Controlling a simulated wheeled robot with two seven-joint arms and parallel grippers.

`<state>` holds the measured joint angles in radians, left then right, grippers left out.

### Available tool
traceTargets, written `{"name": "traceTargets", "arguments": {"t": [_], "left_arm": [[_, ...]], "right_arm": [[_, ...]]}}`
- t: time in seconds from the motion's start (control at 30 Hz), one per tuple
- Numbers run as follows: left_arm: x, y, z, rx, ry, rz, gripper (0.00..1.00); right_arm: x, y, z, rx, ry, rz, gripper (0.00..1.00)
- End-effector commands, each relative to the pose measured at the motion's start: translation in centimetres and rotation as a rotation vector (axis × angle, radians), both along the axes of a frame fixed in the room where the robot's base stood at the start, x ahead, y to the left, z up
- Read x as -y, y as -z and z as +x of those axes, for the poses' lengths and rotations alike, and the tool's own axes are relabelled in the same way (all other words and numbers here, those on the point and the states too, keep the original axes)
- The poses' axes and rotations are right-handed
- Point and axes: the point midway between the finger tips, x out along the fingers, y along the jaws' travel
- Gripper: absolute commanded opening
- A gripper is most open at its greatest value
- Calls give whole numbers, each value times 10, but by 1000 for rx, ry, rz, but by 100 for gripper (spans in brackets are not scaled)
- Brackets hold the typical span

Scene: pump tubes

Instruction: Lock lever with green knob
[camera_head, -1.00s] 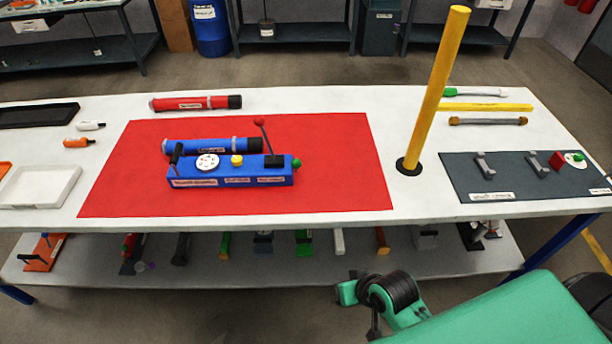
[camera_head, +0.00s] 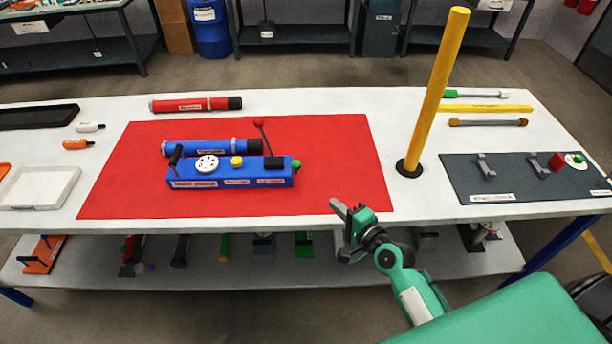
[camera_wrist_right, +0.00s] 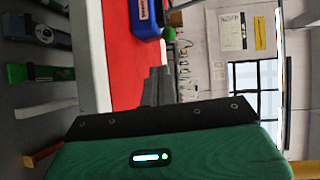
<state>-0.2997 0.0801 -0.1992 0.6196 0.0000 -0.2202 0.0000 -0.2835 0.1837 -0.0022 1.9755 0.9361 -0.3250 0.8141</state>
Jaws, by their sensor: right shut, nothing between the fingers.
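The blue pump body (camera_head: 230,182) lies on the red mat (camera_head: 335,150), with a white dial, a yellow button and a black handle at its left. A green knob (camera_head: 296,164) sits on its right end; it also shows in the right wrist view (camera_wrist_right: 168,34). A dark lever with a red ball (camera_head: 258,124) rises, tilted, from the body's right part. My right gripper (camera_head: 338,208) is shut and empty at the table's front edge, right of and nearer than the pump, apart from the knob. My left gripper is out of view.
A tall yellow post (camera_head: 432,100) stands on the table to the right of the mat. A dark grey mat (camera_head: 465,180) with small fixtures lies further right. A red tube (camera_head: 195,103) lies behind the mat. The mat's right part is clear.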

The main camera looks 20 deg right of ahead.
Motion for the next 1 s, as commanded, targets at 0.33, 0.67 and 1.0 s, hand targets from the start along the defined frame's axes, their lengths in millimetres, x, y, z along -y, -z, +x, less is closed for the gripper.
{"name": "traceTargets", "arguments": {"t": [0.33, 0.67, 1.0], "left_arm": [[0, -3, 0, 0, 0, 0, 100], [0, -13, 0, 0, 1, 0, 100], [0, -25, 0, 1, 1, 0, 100]], "right_arm": [[-4, 1, 10, 0, -1, -2, 0], [-20, 6, 64, 1, -2, -2, 0], [-37, 6, 116, 0, -2, -4, 0]]}}
